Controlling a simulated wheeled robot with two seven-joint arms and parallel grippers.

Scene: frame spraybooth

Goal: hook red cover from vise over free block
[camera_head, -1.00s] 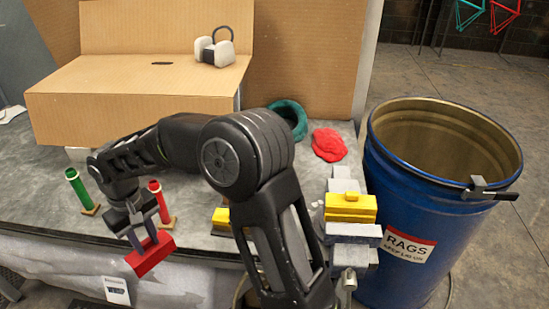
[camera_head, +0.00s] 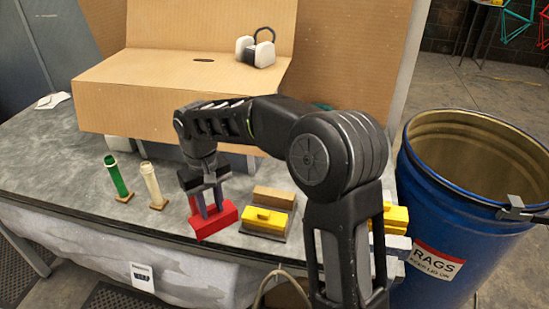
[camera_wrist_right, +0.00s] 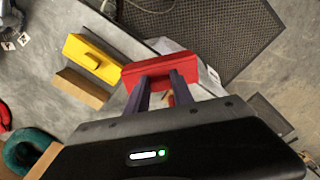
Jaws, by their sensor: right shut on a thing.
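My right gripper (camera_head: 208,204) is shut on the red cover (camera_head: 212,220), a red bar held below the fingers near the bench's front edge. The right wrist view shows the red cover (camera_wrist_right: 160,72) across both fingertips. To its right in the head view is a bare tan block (camera_head: 272,197), with a yellow cover (camera_head: 265,220) in front of it, both on a grey base. The tan block also shows in the right wrist view (camera_wrist_right: 80,88). A vise-like grey stack (camera_head: 398,242) with yellow on it is partly hidden behind my right arm. My left gripper is not in view.
A green tube (camera_head: 118,176) and a cream tube (camera_head: 152,184) stand on the bench (camera_head: 60,165) at left. A cardboard box (camera_head: 180,90) stands behind. A blue drum (camera_head: 440,215) stands at right. My right arm covers the bench's right part.

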